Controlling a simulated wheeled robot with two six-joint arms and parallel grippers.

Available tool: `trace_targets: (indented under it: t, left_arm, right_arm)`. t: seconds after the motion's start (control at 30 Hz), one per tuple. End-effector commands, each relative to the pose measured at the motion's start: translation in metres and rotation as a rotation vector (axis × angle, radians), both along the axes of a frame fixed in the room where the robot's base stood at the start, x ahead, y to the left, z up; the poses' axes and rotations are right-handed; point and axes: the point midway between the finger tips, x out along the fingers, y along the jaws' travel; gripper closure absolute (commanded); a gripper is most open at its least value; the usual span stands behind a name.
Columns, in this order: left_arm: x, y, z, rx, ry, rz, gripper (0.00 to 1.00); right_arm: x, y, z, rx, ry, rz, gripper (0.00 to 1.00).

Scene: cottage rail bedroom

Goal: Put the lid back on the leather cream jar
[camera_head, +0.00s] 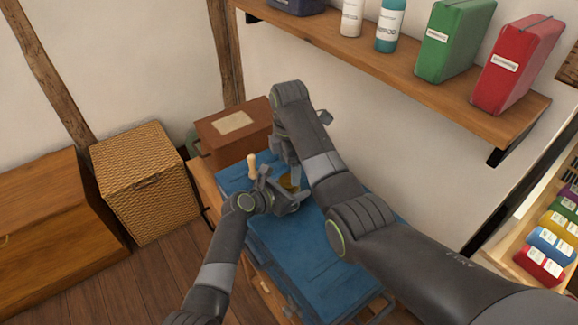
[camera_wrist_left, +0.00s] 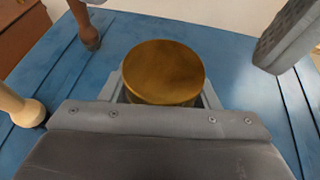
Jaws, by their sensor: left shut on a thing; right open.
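My left gripper (camera_head: 280,193) is low over the blue top and is shut on a round gold-brown piece (camera_wrist_left: 165,72). Its flat round top and a strip of its side show in the left wrist view, and a bit of amber shows in the head view (camera_head: 288,183). I cannot tell whether this is the jar, its lid, or both together. No separate second part is visible. My right gripper (camera_head: 291,165) is open, just above and behind the left one, partly hidden by its own arm. Part of it shows at the upper right of the left wrist view (camera_wrist_left: 288,38).
The blue plank top (camera_head: 305,247) bears a pale wooden knobbed handle (camera_head: 253,166) left of the grippers. A darker brown handle (camera_wrist_left: 87,28) stands nearby. A brown box (camera_head: 232,132) is behind. A wall shelf (camera_head: 400,75) with bottles and binders hangs above.

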Motion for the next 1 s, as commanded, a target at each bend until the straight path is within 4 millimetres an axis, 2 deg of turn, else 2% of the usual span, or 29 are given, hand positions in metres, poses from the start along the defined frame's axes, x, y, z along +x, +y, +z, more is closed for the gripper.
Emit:
trace_targets:
  t: [0.03,0.2,0.37,0.4,0.6,1.0]
  left_arm:
    - [-0.0001,-0.0002,0.0001,0.000,0.000,0.000,1.00]
    - [-0.0001,-0.0002,0.0001,0.000,0.000,0.000,1.00]
    - [-0.0001,-0.0002,0.0001,0.000,0.000,0.000,1.00]
    - [-0.0001,-0.0002,0.0001,0.000,0.000,0.000,0.44]
    - [0.0000,-0.0003,0.0001,0.000,0.000,0.000,0.20]
    - [-0.0044,0.0049,0.0035,0.000,-0.001,0.001,0.20]
  right_arm:
    - [0.0001,-0.0003,-0.0001,0.000,0.000,0.000,0.25]
    - [0.0002,-0.0003,-0.0003,-0.001,0.000,0.000,0.04]
    - [0.0002,-0.0003,-0.0004,-0.001,0.000,0.000,0.04]
    - [0.0002,-0.0003,-0.0004,-0.001,0.000,0.000,0.04]
    - [0.0002,-0.0003,-0.0004,-0.001,0.000,0.000,0.04]
    - [0.0002,-0.0003,0.0023,-0.001,-0.001,0.000,0.04]
